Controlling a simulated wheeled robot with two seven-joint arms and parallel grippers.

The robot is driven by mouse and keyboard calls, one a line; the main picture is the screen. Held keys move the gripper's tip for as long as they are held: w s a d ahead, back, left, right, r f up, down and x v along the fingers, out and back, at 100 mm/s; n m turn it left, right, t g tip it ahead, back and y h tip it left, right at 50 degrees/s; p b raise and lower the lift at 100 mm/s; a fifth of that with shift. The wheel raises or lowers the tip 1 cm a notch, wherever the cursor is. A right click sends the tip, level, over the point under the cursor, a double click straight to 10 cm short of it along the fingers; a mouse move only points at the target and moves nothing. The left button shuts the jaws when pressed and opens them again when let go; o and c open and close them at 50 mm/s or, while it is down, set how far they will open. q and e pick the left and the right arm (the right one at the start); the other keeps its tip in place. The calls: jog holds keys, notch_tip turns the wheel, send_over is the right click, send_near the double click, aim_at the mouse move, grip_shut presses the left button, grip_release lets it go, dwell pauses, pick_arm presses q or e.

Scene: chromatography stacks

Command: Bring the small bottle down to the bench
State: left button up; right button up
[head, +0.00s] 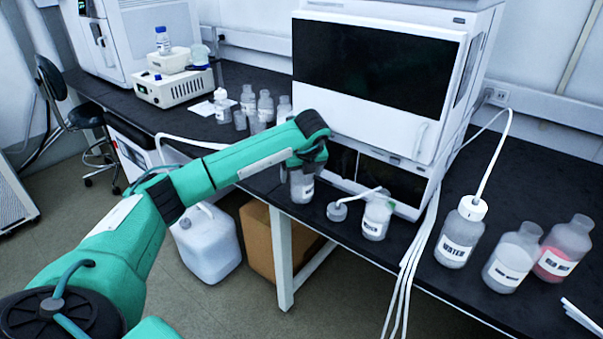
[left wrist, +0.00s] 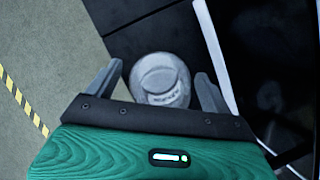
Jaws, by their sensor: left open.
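A clear, labelled bottle (head: 302,187) stands upright on the black bench, near its front edge. My left gripper (head: 306,160) is just above it, pointing down. In the left wrist view the bottle (left wrist: 160,80) is seen from above, between the two grey fingertips of my open left gripper (left wrist: 158,82). I cannot tell if either finger touches it. Another small bottle (head: 163,42) with a blue cap stands on a white box at the back left. My right gripper is not in view.
The bench (head: 330,222) carries a large white instrument (head: 372,22) behind the arm. A capped tube end (head: 337,211) and a labelled bottle (head: 377,216) are close on the right. A WATER bottle (head: 457,236) with tubing stands further right. Several small bottles (head: 265,106) are behind the arm.

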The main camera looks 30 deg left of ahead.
pick_arm(q)
jog(key=v, duration=1.2)
jog(key=shift+f, duration=0.1)
